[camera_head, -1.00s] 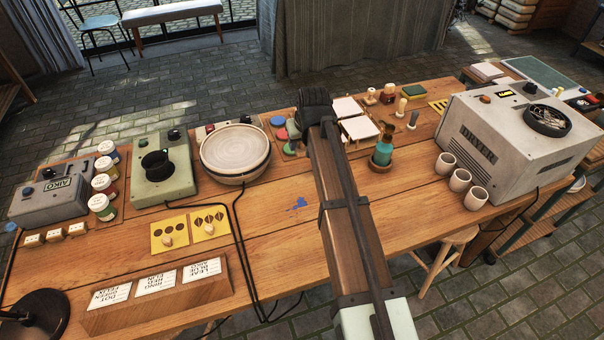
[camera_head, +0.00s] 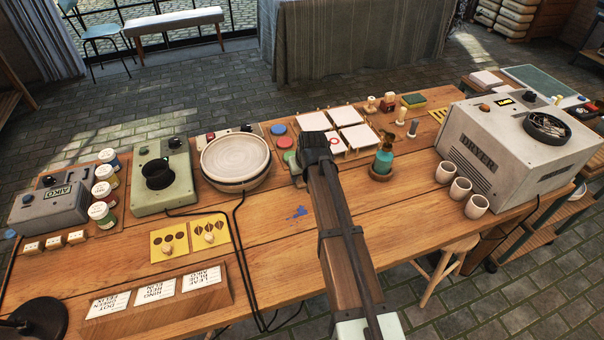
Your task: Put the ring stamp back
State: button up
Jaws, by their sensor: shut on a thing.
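My gripper (camera_head: 316,150) is above the work table, between the ink pads and the white tiles. It is shut on the ring stamp, which is mostly hidden behind the gripper and my arm. A red ring print (camera_head: 334,141) shows on the near left white tile. My gripper is left of and nearer than these stamps. Any empty place among them is unclear.
The blue pad (camera_head: 278,129) and red pad (camera_head: 285,142) lie left of my gripper. The dryer (camera_head: 505,150) and several cups are farther right. A wheel (camera_head: 236,158) stands left.

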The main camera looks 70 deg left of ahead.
jog(key=o, duration=0.9)
jog(key=shift+c, duration=0.2)
jog(key=v, duration=1.2)
